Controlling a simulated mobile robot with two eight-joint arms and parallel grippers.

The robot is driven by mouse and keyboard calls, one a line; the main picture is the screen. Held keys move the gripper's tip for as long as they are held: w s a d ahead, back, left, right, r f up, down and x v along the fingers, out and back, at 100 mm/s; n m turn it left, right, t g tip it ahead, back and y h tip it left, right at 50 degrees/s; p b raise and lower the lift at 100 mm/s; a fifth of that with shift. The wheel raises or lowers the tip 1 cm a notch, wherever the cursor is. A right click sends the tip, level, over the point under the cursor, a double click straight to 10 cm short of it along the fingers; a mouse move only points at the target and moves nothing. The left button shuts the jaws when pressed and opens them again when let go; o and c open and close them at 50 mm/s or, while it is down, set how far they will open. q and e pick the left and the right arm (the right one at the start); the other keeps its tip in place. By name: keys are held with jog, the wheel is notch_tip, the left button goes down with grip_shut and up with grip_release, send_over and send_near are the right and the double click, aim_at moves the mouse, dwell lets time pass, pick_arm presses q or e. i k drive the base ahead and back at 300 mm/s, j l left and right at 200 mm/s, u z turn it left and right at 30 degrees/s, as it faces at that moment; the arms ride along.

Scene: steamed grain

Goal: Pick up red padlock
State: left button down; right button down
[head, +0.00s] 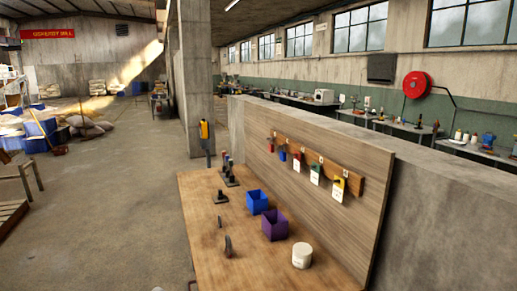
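A row of small padlock-like items with tags hangs from a wooden rail on the upright board (262,150) behind the workbench. Neither of my grippers can be made out in the head view.
The wooden workbench (215,270) holds a blue bin (257,202), a purple bin (274,225), a white round container (302,255) and several dark tools. A concrete wall (440,215) lies behind. The floor (120,200) left is open.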

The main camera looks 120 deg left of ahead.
aim_at(270, 146)
jog(key=u, duration=3.8)
jog(key=k, duration=0.45)
jog(key=z, duration=0.4)
jog(key=k+z, duration=0.15)
jog(key=z, duration=0.3)
jog(key=l+z, duration=0.1)
jog(key=z, duration=0.3)
jog(key=j+z, duration=0.1)
jog(key=z, duration=0.4)
jog(key=j+z, duration=0.1)
jog(key=z, duration=0.35)
jog(key=j+z, duration=0.1)
jog(key=z, duration=0.4)
jog(key=k+j, duration=0.15)
jog(key=j, duration=0.25)
jog(key=k+j, duration=0.1)
jog(key=j, duration=0.35)
jog(key=k+j, duration=0.15)
jog(key=j, duration=0.25)
jog(key=k+j, duration=0.15)
jog(key=j, duration=0.25)
jog(key=k+j, duration=0.15)
jog(key=j, duration=0.3)
